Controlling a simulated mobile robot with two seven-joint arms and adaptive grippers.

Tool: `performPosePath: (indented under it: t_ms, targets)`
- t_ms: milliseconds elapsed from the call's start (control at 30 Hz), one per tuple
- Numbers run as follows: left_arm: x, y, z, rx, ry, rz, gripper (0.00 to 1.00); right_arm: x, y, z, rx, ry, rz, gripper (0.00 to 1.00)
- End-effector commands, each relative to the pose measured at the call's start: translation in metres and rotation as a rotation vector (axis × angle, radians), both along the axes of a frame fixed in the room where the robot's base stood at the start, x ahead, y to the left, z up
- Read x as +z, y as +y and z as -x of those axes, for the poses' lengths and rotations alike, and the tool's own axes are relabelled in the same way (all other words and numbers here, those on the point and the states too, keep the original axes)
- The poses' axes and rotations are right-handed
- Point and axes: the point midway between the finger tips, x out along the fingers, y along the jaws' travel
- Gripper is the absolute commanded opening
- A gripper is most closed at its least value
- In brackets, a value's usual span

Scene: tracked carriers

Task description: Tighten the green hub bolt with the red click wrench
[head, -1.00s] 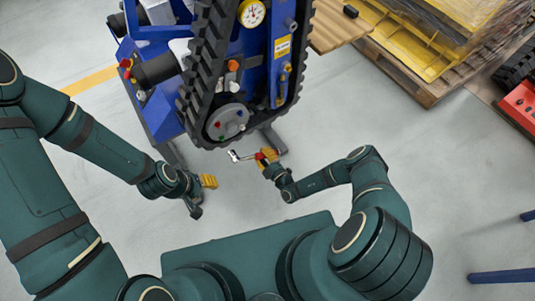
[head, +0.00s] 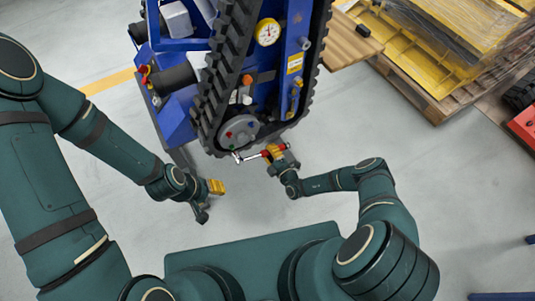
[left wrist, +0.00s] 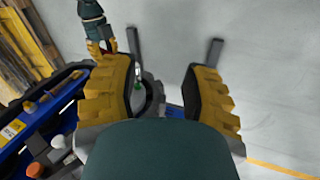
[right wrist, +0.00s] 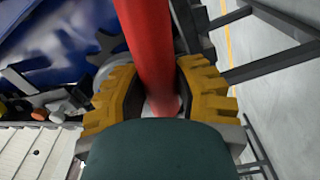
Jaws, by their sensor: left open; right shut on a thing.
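The red click wrench (head: 266,154) is in my right gripper (head: 276,153), which is shut on its handle. Its silver head (head: 238,157) points left, just below the grey hub (head: 238,132) of the tracked carrier. In the right wrist view the red handle (right wrist: 147,45) runs up between the fingers. The hub carries small coloured bolts. A green bolt (left wrist: 138,87) shows in the left wrist view close to the wrench's shaft; I cannot tell whether they touch. My left gripper (head: 216,187) is open and empty, below and left of the hub.
The blue carrier with its black track (head: 208,100) stands on a dark stand (head: 200,212). A pallet with yellow goods (head: 425,75) is at the back right. A red box (head: 525,124) sits at the right edge.

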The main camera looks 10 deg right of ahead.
Motion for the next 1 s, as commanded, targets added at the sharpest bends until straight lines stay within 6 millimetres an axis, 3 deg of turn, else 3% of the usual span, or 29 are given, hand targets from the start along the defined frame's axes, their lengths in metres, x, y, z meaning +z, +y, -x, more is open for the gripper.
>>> performPosePath:
  t_ms: [33, 100, 600, 1000]
  targets:
    - [0.013, 0.0, 0.001, -0.001, 0.003, 0.0, 0.47, 0.014, -0.003, -0.001, -0.002, -0.017, 0.047, 0.0]
    - [0.022, 0.0, 0.003, -0.002, 0.008, 0.001, 0.47, 0.023, -0.006, -0.002, -0.002, -0.039, 0.117, 0.0]
    - [0.086, 0.003, -0.013, 0.029, -0.028, -0.007, 0.47, 0.079, 0.0, 0.0, 0.0, -0.171, 0.526, 0.0]
    - [0.102, 0.004, -0.018, 0.038, -0.039, -0.008, 0.47, 0.09, 0.001, 0.0, -0.001, -0.211, 0.646, 0.0]
